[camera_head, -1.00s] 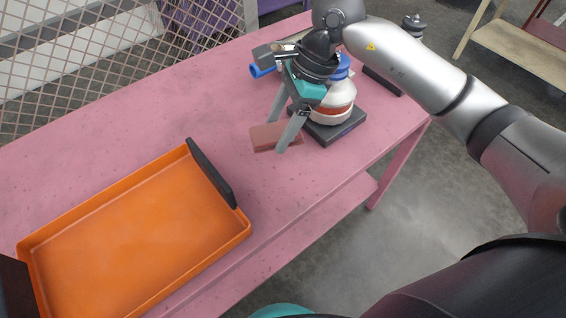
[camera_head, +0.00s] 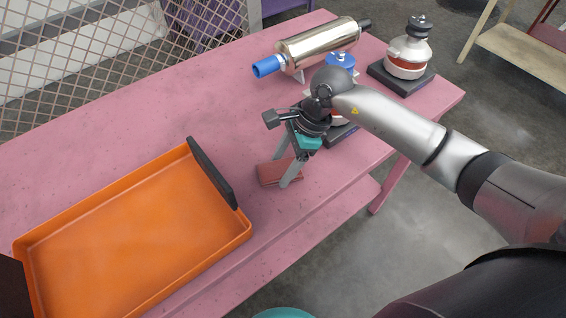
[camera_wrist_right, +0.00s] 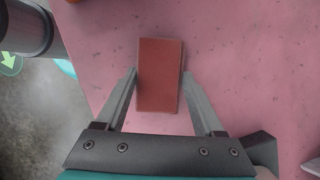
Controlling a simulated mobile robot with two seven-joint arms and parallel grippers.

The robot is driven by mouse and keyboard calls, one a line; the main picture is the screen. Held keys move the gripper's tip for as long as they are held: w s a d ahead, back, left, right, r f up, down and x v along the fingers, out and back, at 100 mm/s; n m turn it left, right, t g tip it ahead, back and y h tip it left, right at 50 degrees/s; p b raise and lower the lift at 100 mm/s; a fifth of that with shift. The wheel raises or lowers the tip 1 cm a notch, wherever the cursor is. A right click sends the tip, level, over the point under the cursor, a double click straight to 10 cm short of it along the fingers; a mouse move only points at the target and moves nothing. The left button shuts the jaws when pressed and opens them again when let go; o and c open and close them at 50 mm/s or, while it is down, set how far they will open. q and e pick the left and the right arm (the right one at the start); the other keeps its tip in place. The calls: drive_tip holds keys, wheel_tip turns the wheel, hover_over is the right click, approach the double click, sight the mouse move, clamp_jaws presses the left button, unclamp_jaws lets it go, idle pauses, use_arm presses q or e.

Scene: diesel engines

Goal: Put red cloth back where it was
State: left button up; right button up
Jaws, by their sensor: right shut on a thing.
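The red cloth (camera_head: 272,174) is a folded, flat red-brown block near the front edge of the pink table (camera_head: 100,130). My right gripper (camera_head: 282,171) points down with one finger on each side of it and is shut on it. In the right wrist view the cloth (camera_wrist_right: 160,85) lies lengthwise between the two fingers of the gripper (camera_wrist_right: 160,74). I cannot tell whether its underside touches the table. My left gripper is not in view.
An orange tray (camera_head: 247,229) with a dark handle stands to the left. Behind my right arm are a metal cylinder with a blue end (camera_head: 320,44), a partly hidden blue-topped part (camera_head: 340,61), and a white and red part on a dark base (camera_head: 407,62). The table's middle is clear.

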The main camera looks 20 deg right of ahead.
drive_tip(key=shift+f, duration=0.2)
drive_tip(key=o, duration=1.3)
drive_tip(key=shift+r, duration=0.15)
drive_tip(key=shift+d+r, duration=0.1)
drive_tip(key=shift+r, duration=0.15)
drive_tip(key=p+v, duration=0.1)
drive_tip(key=v, duration=1)
drive_tip(key=shift+d+r, duration=0.1)
drive_tip(key=shift+r, duration=0.25)
